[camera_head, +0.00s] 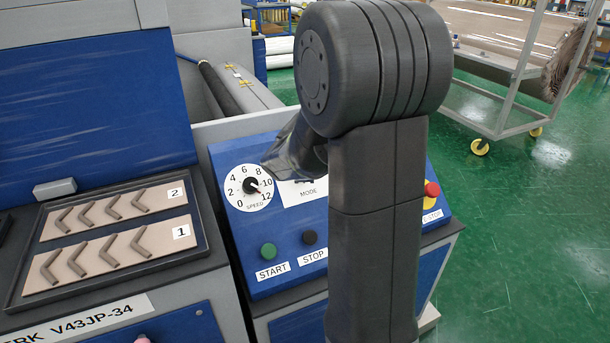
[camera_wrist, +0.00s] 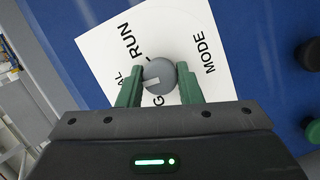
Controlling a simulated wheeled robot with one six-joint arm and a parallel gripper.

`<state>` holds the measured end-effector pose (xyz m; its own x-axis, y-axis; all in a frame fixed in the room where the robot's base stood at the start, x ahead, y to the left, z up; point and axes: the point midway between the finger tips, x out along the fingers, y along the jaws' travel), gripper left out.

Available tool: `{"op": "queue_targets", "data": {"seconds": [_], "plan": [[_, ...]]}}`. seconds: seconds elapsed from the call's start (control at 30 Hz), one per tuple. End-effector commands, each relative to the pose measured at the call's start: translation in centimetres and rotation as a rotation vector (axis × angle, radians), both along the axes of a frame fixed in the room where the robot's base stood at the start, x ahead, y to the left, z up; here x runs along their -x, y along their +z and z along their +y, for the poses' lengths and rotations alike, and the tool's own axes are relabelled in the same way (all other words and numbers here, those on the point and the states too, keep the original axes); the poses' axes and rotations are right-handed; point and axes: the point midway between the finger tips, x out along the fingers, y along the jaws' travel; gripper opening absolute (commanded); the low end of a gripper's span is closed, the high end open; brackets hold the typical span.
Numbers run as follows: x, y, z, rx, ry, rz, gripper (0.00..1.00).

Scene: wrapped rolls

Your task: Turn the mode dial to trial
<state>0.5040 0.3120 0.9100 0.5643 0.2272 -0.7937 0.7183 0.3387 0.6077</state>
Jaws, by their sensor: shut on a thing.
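The mode dial (camera_wrist: 161,72) is a round grey knob with a white pointer mark, on a white label plate (camera_wrist: 105,50) in the wrist view. The plate reads RUN and MODE; a word ending in AL shows beside the left finger, and a G shows below the knob. The pointer mark is on the knob's lower left side, between the AL and the G; which it marks is not clear. My gripper (camera_wrist: 160,70) has its green fingers on both sides of the knob, shut on it. In the head view my arm hides the dial and most of its plate (camera_head: 314,192).
The blue panel (camera_head: 283,225) also bears a speed dial (camera_head: 250,186), a green START button (camera_head: 268,250), a black STOP button (camera_head: 309,238) and a red emergency stop (camera_head: 432,188). A tray of bent pieces (camera_head: 110,285) lies left. Green floor is open at right, near a wheeled cart (camera_head: 500,125).

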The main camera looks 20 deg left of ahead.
Motion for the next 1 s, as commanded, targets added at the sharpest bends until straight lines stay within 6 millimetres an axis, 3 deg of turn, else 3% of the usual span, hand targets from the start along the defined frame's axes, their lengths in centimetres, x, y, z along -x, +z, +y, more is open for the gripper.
{"op": "queue_targets", "data": {"seconds": [0.73,0.77,0.87,1.0], "plan": [[0.03,-0.04,-0.04,0.04,0.072,-0.045,0.09],[0.03,-0.04,-0.04,0.041,0.072,-0.045,0.34],[0.03,-0.04,-0.04,0.039,0.071,-0.045,0.54],[0.03,-0.03,-0.04,0.039,0.071,-0.045,0.54]]}}
